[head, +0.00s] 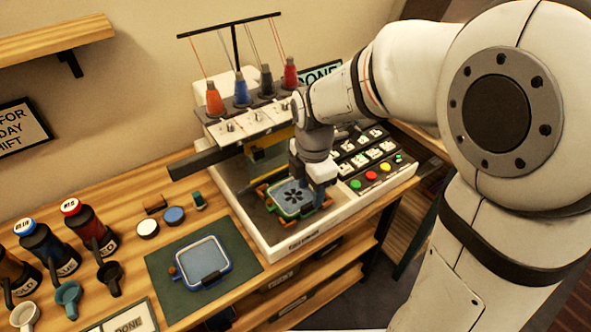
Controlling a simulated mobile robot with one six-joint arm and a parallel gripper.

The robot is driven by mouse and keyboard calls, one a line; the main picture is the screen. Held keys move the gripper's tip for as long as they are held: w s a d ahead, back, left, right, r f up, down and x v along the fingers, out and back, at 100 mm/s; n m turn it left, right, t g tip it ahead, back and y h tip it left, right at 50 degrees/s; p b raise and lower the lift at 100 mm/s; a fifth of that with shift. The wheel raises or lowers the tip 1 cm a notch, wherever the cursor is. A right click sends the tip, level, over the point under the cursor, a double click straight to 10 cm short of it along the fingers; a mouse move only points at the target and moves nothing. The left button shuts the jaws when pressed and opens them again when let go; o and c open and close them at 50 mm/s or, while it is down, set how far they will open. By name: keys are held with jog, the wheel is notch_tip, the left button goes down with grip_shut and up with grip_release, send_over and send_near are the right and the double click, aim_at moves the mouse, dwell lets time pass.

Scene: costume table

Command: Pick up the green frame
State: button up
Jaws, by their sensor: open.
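The green frame (277,209) lies on the bed of the white embroidery machine (318,219). It holds blue cloth with a dark flower pattern, and orange parts show at its sides. My gripper (314,190) is open and points down over the right part of the frame. The gripper hides part of the frame's right and far edges. I cannot tell whether the fingers touch the frame.
A blue frame (226,252) lies on a dark mat (243,243) at the front left. Thread spools (241,90) stand on top of the machine. Buttons (371,176) are right of the bed. Bottles (86,225) and cups stand at the far left.

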aim_at(307, 204)
jog(key=shift+w+a+r+n, duration=0.2)
jog(key=shift+a+r+n, duration=0.15)
jog(key=shift+n, duration=0.05)
jog(key=shift+f, duration=0.25)
jog(key=f, duration=0.7)
jog(key=shift+w+f, duration=0.2)
jog(key=shift+w, duration=0.1)
grip_shut()
